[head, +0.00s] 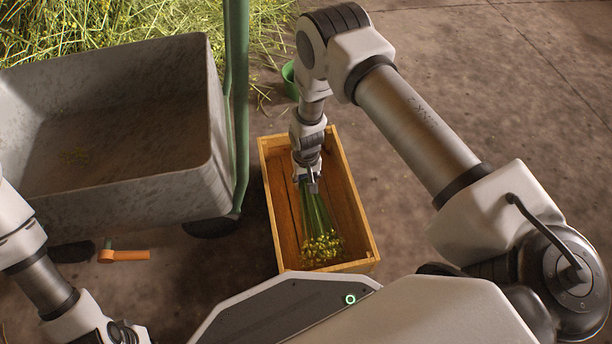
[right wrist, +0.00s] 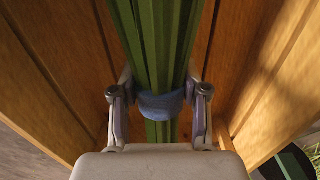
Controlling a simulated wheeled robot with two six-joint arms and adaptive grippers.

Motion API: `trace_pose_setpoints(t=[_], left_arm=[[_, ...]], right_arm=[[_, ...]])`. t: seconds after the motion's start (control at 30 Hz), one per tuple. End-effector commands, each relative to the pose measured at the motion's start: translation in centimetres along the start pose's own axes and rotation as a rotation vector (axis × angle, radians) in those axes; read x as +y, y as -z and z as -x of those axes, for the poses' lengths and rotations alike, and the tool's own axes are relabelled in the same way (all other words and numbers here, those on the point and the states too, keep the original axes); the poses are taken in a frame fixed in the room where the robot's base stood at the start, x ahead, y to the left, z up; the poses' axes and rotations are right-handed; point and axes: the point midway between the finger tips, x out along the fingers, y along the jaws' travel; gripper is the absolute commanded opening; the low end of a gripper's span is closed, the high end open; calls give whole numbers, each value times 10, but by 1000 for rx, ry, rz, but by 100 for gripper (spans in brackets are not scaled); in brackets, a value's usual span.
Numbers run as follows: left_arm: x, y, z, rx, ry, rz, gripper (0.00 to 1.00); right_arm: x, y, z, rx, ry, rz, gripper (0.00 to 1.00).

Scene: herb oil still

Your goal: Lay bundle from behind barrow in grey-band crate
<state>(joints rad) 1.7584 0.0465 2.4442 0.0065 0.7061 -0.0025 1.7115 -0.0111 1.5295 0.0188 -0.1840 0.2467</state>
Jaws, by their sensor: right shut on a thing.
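My right gripper (head: 312,186) points down inside an open wooden crate (head: 346,196). It is shut on the herb bundle (head: 316,215), which has green stems and yellow flower heads toward the crate's near end. In the right wrist view the fingers (right wrist: 159,105) press either side of a blue-grey tie (right wrist: 161,104) around the stems, between the crate's wooden walls (right wrist: 258,75). I cannot tell whether the bundle touches the crate floor. No grey band shows on the crate. Of my left arm only a part shows at the lower left; its gripper is out of view.
A grey barrow (head: 120,190) with a green upright handle (head: 236,110) stands close left of the crate. An orange-handled tool (head: 124,255) lies below it. A green pot (head: 290,78) and loose cut herbs (head: 150,18) are behind. Floor right of the crate is clear.

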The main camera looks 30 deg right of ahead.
Motion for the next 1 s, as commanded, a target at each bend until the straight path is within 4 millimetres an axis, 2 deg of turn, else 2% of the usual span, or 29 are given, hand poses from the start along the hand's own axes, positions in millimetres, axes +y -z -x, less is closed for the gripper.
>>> trace_pose_setpoints(t=[0.03, 0.1, 0.33, 0.37, 0.4, 0.43, 0.77, 0.87, 1.0], left_arm=[[0, 1, -6, 3, 0, -2, 0], [0, 2, -7, 6, 1, -3, 0], [0, 2, -6, 7, 1, -3, 0], [0, 2, -6, 7, 1, -3, 0], [0, 2, -6, 7, 1, -3, 0], [0, 2, -6, 7, 1, -3, 0], [0, 2, -6, 6, 1, -3, 0], [0, 2, -6, 6, 1, -3, 0], [0, 2, -6, 6, 1, -3, 0]], right_arm=[[0, 0, -8, 1, 0, 0, 0], [0, 0, -10, 2, 0, 0, 0], [0, 1, -9, 2, 0, 0, 0], [0, 1, -9, 2, 0, 0, 51], [0, 1, -9, 2, 0, 0, 66], [0, 1, -9, 2, 0, 0, 74], [0, 1, -7, 2, 0, 0, 74], [0, 2, 4, 3, 1, 1, 74], [-1, 2, 35, 5, 1, 1, 74]])
